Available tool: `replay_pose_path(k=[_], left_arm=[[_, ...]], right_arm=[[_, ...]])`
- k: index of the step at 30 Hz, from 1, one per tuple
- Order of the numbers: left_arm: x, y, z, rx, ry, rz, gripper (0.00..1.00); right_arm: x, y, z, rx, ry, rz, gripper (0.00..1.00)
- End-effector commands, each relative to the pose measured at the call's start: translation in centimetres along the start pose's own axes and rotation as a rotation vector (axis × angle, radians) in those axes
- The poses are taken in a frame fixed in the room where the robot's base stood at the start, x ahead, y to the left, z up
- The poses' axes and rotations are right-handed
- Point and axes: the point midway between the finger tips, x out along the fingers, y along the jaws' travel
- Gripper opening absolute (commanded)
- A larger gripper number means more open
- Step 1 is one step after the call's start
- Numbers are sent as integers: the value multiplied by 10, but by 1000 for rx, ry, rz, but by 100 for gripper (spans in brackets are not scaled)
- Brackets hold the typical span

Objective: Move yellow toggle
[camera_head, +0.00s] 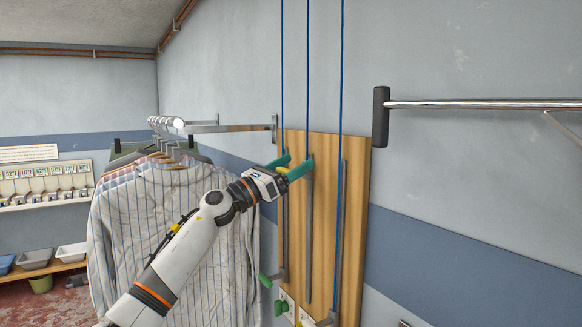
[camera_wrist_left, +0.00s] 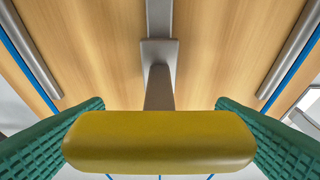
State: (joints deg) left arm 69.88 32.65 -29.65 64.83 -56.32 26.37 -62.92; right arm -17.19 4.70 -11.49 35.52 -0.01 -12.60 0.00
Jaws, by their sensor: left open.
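The yellow toggle (camera_wrist_left: 160,142) is a rounded bar on a grey stem, fixed to a metal slide on a wooden board (camera_head: 352,190). In the head view only a small part of the yellow toggle (camera_head: 283,170) shows between the green fingers. My left gripper (camera_head: 290,167) is open in front of the board, one finger on each side of the toggle. In the left wrist view its ribbed green fingers (camera_wrist_left: 160,130) flank the bar's ends; whether they touch it I cannot tell. My right gripper is in neither view.
Green knobs (camera_head: 265,281) stick out low on the board. Blue cords (camera_head: 308,70) run up the wall. Striped shirts (camera_head: 135,230) hang on a rail at left, close to my left arm. A metal bar (camera_head: 470,104) juts out at right.

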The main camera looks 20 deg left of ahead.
Motion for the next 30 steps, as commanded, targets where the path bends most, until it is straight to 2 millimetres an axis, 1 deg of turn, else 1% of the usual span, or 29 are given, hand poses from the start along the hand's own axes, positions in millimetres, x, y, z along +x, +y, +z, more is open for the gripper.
replay_pose_path(k=[2,5,8,15,18,21,25,30], left_arm=[[-1,0,1,0,-2,0,80],[-7,0,3,1,-2,0,80],[-22,-1,5,4,-3,-1,80],[-74,-1,6,5,-2,-2,80],[-93,0,6,4,-3,-1,80],[-107,-1,4,1,-1,-1,80],[-117,0,2,1,0,0,80],[-120,0,0,0,0,0,80]], right_arm=[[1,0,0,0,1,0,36],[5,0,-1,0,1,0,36],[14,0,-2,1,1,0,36],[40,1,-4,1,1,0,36],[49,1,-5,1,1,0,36],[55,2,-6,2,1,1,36],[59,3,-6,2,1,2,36],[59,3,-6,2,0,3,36]])
